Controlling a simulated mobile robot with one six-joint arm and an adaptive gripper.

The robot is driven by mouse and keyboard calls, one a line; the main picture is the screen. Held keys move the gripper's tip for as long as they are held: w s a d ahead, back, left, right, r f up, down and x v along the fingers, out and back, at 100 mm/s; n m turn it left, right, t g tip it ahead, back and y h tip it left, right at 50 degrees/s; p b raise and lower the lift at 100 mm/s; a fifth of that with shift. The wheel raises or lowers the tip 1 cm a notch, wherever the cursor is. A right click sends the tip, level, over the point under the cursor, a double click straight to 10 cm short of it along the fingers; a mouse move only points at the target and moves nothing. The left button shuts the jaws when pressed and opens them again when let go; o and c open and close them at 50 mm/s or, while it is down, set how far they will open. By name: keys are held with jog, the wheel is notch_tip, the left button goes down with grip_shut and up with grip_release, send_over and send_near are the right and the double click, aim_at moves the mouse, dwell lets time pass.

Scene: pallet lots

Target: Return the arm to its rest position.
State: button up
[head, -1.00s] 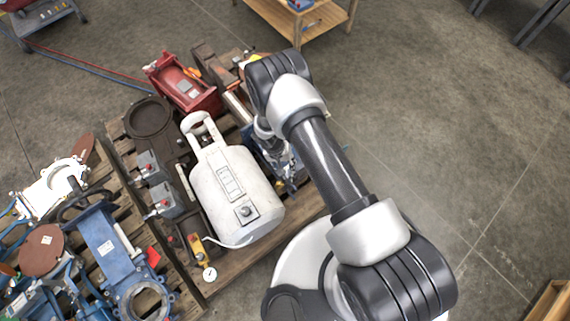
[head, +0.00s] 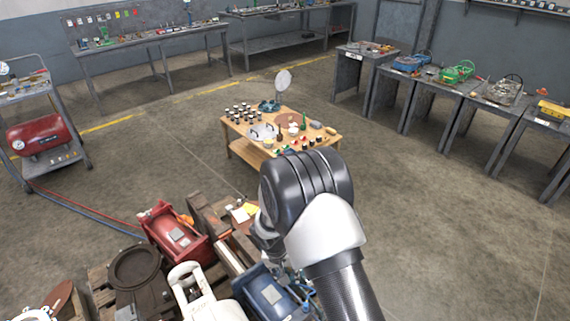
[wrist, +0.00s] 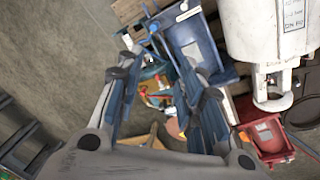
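My arm rises from the bottom of the head view, its dark and white elbow in front of the pallet lot. My gripper (wrist: 158,65) shows in the wrist view with its two fingers spread apart and nothing held between them. In the head view the gripper is mostly hidden behind the arm. Beyond the fingers, the wrist view shows a blue unit (wrist: 195,42) and several small coloured parts. It cannot be told how close the fingers are to them.
A white tank (wrist: 265,35) and a red machine (wrist: 266,137) are right of the fingers; the red machine also shows in the head view (head: 175,238). A low wooden table (head: 240,150) with small items stands behind the arm. Open floor (head: 440,230) lies to the right.

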jog(key=s+d+r+t, duration=0.1)
jog(key=s+d+r, duration=0.15)
jog(key=r, duration=0.65)
jog(key=s+d+r, duration=0.2)
jog(key=d+r, duration=0.2)
jog(key=r, duration=0.5)
jog(key=s+d+r+t, duration=0.1)
jog(key=s+d+r, duration=0.15)
jog(key=r, duration=0.65)
jog(key=s+d+r, duration=0.1)
jog(key=s+r, duration=0.2)
jog(key=s, duration=0.3)
jog(key=s+d+r+t+y, duration=0.1)
jog(key=s+d+r, duration=0.1)
jog(key=s, duration=0.4)
jog(key=s+d+r+y, duration=0.1)
jog(key=s+r, duration=0.4)
jog(key=s, duration=0.2)
jog(key=shift+d+n+t, duration=0.25)
jog(key=shift+n+t, duration=0.05)
